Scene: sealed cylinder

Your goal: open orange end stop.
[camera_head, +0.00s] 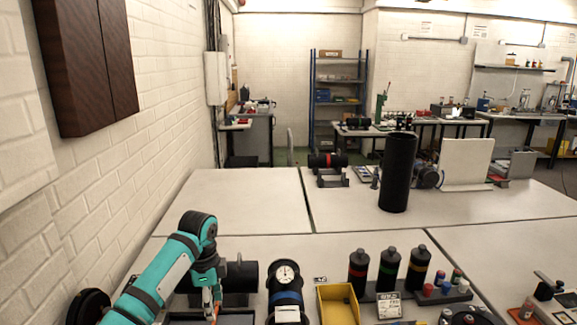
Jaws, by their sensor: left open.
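Right of that is a dark cylinder with a blue band and a round white gauge (286,274). My right gripper is not in view.
A yellow bin (338,303) stands right of the gauge. Several dark bottles with coloured bands (388,268) stand farther right. A tall black cylinder (398,172) stands on the far table. The table's left rear (240,200) is clear. A brick wall (110,190) bounds the left.

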